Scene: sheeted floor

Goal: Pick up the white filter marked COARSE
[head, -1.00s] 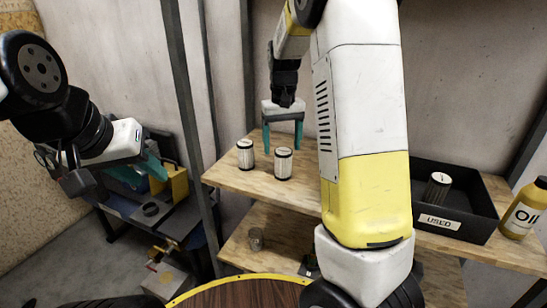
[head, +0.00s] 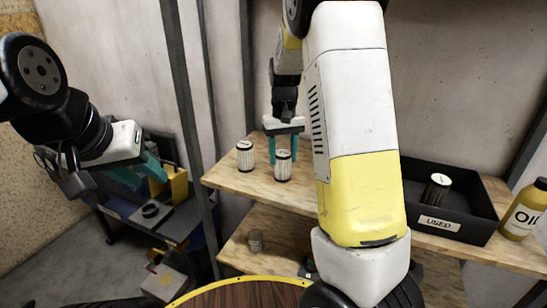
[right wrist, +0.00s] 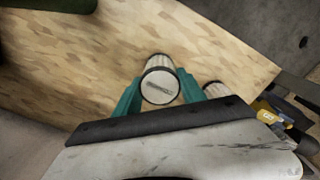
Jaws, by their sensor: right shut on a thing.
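Two white filters with dark rims stand upright on the upper wooden shelf in the head view, a left one (head: 245,156) and a right one (head: 283,167). My right gripper (head: 284,158) has come down over the right one, with its teal fingers on either side. In the right wrist view this filter (right wrist: 160,80) sits between the fingers, its top marking too small to read, so I cannot tell which says COARSE.
A black bin (head: 478,226) labelled USED holds a dark-sided filter (head: 437,188) on the right of the shelf (head: 225,176). A yellow oil bottle (head: 522,212) stands beside it. My right arm hides the shelf's middle.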

